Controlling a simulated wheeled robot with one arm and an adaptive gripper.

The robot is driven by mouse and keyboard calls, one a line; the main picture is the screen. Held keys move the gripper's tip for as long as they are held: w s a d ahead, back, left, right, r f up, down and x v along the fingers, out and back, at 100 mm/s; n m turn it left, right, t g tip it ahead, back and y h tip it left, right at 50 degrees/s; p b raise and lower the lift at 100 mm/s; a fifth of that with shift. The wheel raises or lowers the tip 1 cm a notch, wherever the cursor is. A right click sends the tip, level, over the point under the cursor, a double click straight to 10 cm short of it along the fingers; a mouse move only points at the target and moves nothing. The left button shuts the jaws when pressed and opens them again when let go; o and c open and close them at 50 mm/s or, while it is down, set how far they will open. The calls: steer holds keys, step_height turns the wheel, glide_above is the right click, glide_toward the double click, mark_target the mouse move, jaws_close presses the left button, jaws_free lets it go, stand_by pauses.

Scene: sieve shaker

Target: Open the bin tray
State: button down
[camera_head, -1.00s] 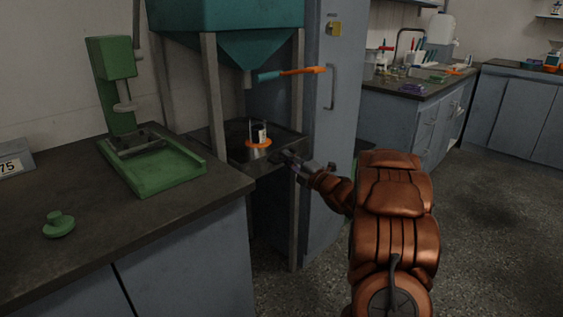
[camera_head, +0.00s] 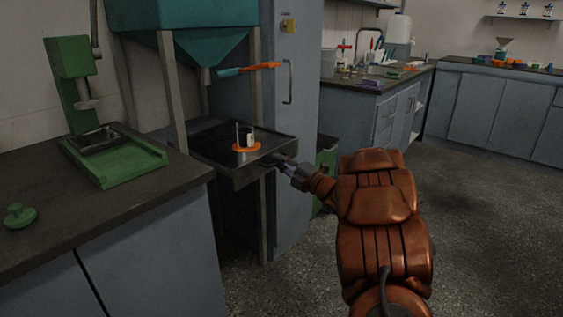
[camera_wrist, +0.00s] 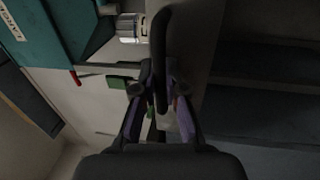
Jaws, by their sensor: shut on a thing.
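The bin tray (camera_head: 212,144) is a dark, shallow tray under the teal hopper (camera_head: 185,45). It sticks out in front of the hopper's legs. An orange disc (camera_head: 240,148) with a small black and white item (camera_head: 249,139) stands on it. My gripper (camera_head: 283,166) is at the tray's front edge, shut on its handle. In the wrist view, the fingers of my gripper (camera_wrist: 160,88) close on both sides of a dark handle bar (camera_wrist: 162,45). The fingertip contact is partly hidden in shadow.
A green press (camera_head: 105,145) and a green knob (camera_head: 20,216) stand on the left counter (camera_head: 130,222). A tall grey cabinet (camera_head: 292,130) is right behind the tray. Open floor (camera_head: 480,220) lies to the right.

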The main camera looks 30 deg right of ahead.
steer(key=c, duration=1.2)
jaws_free()
steer(key=v, duration=1.2)
